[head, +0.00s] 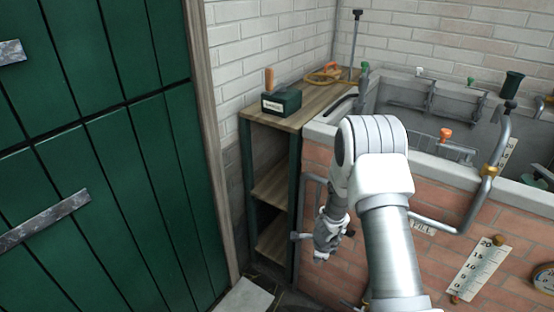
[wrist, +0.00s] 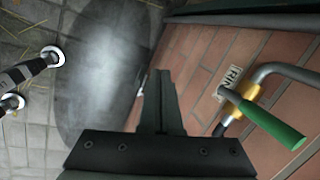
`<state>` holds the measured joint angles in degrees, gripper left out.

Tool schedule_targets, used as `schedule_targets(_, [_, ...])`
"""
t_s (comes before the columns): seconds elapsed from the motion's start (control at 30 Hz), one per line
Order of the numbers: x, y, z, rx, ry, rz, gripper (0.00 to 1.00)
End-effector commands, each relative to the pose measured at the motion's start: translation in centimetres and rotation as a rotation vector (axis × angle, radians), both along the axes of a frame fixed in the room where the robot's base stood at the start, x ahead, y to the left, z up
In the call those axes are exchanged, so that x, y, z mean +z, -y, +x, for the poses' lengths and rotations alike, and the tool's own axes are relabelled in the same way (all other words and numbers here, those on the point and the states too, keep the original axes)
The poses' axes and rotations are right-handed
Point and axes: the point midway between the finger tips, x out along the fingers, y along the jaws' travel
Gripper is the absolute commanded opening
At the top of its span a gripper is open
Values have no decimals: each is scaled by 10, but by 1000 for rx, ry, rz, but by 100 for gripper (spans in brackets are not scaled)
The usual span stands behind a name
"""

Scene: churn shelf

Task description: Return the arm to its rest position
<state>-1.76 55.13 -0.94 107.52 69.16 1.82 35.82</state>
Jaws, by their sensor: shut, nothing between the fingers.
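My arm reaches forward in the head view and bends down in front of the brick tub front. My gripper (head: 322,252) hangs low beside the shelf's right post, partly turned away and small in that view. In the wrist view the dark fingers of my gripper (wrist: 160,100) are together, with nothing between them. They point over the stone floor, close to a brick wall on the right. I cannot tell the exact gap between the gripper and the wall.
A wooden shelf (head: 270,184) holds a dark green box (head: 282,102). A brick-fronted trough (head: 470,172) carries bent pipes. A green-handled valve (wrist: 270,122) juts from the wall near my fingers. A green door (head: 100,150) stands at left. Stone floor (wrist: 30,120) shows below.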

Motion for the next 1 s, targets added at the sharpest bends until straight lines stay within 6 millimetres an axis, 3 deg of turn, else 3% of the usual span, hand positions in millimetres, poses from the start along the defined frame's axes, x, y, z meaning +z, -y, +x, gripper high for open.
schedule_targets(0.03, [27, -5, 7, 58, 31, 8, 0])
schedule_targets(0.2, [102, -22, 13, 265, 106, 17, 0])
schedule_targets(0.47, [208, -40, -6, 575, 206, -18, 0])
schedule_targets(0.7, [288, -47, -48, 854, 272, -98, 0])
schedule_targets(1.0, [360, -43, -121, 1174, 308, -256, 0])
